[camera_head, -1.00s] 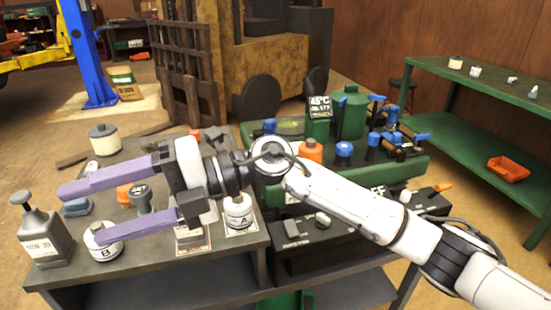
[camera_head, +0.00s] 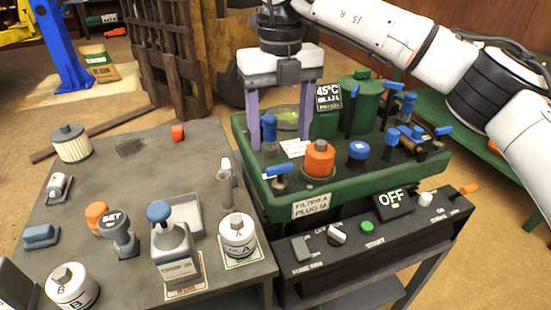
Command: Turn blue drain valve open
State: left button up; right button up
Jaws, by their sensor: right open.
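The green machine (camera_head: 350,186) carries several blue-handled parts. A blue lever (camera_head: 278,171) is at its front left corner, and an upright blue fitting (camera_head: 269,127) stands behind it. More blue handles are at the right, one of them a lever (camera_head: 444,130) at the right edge. I cannot tell which is the drain valve. My right gripper (camera_head: 279,143) points down over the machine's left part, its purple fingers open. The upright blue fitting shows between the fingers, nearer the left one; contact cannot be told. My left gripper is out of view.
An orange cap (camera_head: 319,158) and a blue knob (camera_head: 359,150) stand right of the fingers. A display (camera_head: 328,97) reads 45°C. A black panel (camera_head: 393,203) reads OFF. The grey table (camera_head: 140,165) at left holds bottles, a filter and a tray.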

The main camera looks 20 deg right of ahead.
aim_at(280, 166)
jog(key=f, duration=0.7)
jog(key=shift+s+f, duration=0.2)
jog(key=shift+s, duration=0.05)
jog(key=shift+f, duration=0.55)
jog(key=c, duration=1.1)
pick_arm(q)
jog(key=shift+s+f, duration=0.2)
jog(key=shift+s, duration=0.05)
pick_arm(e)
jog(key=shift+o, duration=0.2)
